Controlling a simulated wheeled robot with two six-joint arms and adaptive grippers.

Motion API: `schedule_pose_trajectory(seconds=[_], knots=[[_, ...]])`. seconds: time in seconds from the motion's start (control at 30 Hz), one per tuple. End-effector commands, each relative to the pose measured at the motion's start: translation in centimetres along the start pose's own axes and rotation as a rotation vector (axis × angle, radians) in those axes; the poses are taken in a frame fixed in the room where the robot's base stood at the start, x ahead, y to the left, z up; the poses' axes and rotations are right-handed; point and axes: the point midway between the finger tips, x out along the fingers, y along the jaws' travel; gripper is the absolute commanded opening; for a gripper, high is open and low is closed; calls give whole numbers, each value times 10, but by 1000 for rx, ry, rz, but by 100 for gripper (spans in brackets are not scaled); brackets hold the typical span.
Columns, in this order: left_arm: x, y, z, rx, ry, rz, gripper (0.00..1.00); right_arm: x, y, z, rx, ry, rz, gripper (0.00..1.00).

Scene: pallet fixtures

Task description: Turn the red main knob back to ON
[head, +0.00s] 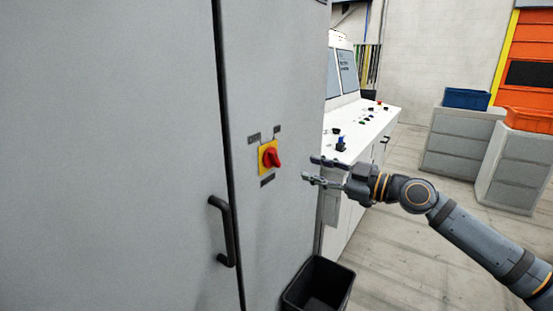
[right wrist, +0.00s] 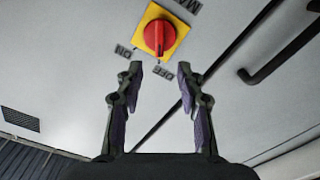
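The red main knob (head: 271,158) sits on a yellow square plate (head: 262,167) on the grey cabinet door. In the right wrist view the knob (right wrist: 159,36) lies just beyond the fingertips, its ridge running roughly up and down the picture, lower end toward the OFF label (right wrist: 163,73). The ON label (right wrist: 124,51) is to the left of it. My right gripper (head: 309,170) is open and empty, to the right of the knob and apart from it; its spread fingers also show in the right wrist view (right wrist: 160,72). My left gripper is not in view.
A black door handle (head: 226,232) sticks out left of the knob. A black bin (head: 319,286) stands below. A white control console (head: 365,120) stands behind my right gripper. Grey cabinets (head: 458,143) with blue and orange crates stand at the right, with open floor before them.

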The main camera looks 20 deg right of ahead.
Motion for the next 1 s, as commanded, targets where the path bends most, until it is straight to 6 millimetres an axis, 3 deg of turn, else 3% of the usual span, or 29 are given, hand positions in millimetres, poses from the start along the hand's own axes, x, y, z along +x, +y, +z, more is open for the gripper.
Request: schedule_pose_trajectory(seconds=[0.27,0.7,1.0], knots=[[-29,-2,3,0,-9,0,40,15,5,-6,5,13,2,38],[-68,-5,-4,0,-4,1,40,72,4,-4,9,5,3,38],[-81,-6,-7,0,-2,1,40,102,1,0,4,1,1,38]])
